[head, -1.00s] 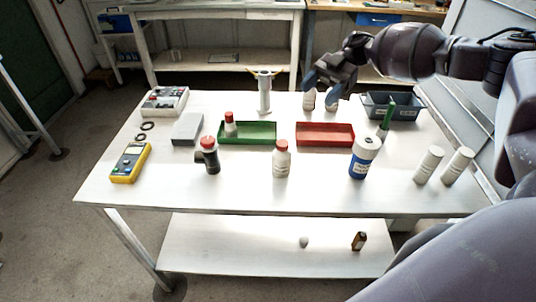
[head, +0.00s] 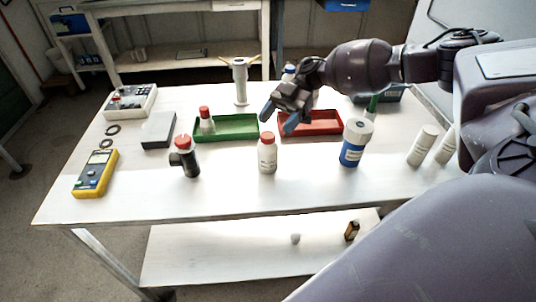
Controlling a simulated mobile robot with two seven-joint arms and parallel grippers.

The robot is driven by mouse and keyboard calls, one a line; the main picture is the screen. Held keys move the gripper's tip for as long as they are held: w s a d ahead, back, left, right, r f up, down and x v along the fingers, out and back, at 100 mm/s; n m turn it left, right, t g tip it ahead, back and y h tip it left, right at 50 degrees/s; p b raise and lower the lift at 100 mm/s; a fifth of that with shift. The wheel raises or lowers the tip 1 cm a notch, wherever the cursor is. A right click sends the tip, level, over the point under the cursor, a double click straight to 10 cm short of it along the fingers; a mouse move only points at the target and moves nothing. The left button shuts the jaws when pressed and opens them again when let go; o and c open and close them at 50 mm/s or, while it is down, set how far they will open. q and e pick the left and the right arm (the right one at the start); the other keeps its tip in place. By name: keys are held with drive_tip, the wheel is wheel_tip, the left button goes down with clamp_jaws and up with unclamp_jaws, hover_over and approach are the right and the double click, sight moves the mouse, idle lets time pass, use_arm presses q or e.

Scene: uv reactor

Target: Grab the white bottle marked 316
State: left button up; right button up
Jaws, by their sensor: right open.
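A white bottle with a red cap (head: 267,157) stands upright at the front middle of the table. Its label is too small to read. A second white bottle with a red cap (head: 207,122) stands in the green tray (head: 240,135); I cannot tell which is marked 316. My right gripper (head: 278,117) is open and empty, fingers pointing down, above and behind the front bottle and apart from it. My left gripper is not in view.
A black bottle with a red cap (head: 185,160) stands left of the front bottle, a blue and white jar (head: 354,145) right of it. White cylinders (head: 422,146) stand farther right. A yellow multimeter (head: 95,174) lies at left. The table's front strip (head: 230,198) is clear.

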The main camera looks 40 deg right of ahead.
sight(268, 134)
drive_tip(key=shift+f+x, duration=0.15)
drive_tip(key=shift+x, duration=1.1)
drive_tip(key=shift+f+x, duration=0.2)
drive_tip(key=shift+x, duration=1.05)
drive_tip(key=shift+s+d, duration=0.15)
drive_tip(key=shift+d, duration=0.05)
clamp_jaws()
